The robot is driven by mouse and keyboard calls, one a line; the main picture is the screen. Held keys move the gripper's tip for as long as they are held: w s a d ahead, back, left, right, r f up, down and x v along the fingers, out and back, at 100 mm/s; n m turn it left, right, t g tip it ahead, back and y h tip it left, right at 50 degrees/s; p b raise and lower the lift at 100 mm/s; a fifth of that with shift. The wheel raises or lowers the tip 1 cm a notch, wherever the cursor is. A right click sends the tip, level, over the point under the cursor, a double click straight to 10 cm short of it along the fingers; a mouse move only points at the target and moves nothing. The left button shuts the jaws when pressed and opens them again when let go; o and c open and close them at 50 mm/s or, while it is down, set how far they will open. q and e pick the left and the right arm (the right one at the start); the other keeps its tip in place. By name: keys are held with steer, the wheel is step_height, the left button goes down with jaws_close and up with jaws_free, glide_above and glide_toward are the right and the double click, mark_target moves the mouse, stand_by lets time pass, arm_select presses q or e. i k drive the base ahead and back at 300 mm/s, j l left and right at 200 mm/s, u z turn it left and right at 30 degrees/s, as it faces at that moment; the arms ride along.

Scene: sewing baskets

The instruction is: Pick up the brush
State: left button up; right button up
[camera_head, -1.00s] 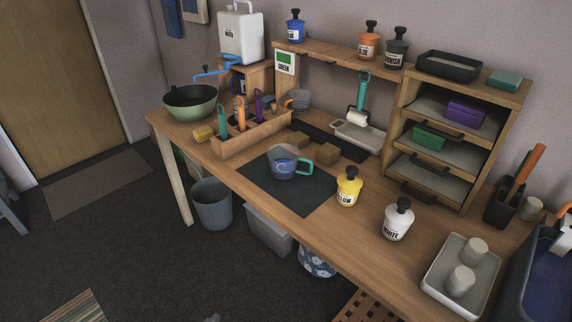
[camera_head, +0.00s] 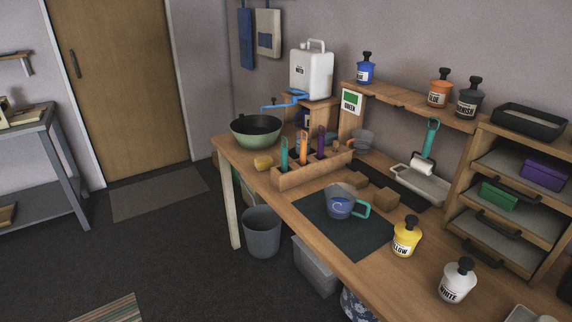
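A wooden rack (camera_head: 318,172) on the workbench holds upright tools with a teal handle (camera_head: 284,154), an orange handle (camera_head: 304,147) and a purple handle (camera_head: 321,141). Their lower ends are hidden in the rack, so I cannot tell which of them is a brush. A paint roller (camera_head: 424,164) with a teal handle leans at the back over a pale tray (camera_head: 419,184). Neither of my grippers is in view.
A mug (camera_head: 339,204) stands on a dark mat (camera_head: 345,237). Yellow (camera_head: 406,240) and white (camera_head: 457,284) bottles stand near the front edge. A green bowl (camera_head: 254,135) is at the left end.

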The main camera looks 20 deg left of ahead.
mark_target(284, 148)
steer(key=j+u, duration=0.1)
steer(key=j, duration=0.3)
steer(key=i+j, duration=0.15)
steer(key=j, duration=0.25)
steer(key=i+j+u, duration=0.15)
steer(key=j, duration=0.65)
steer(key=u, duration=0.05)
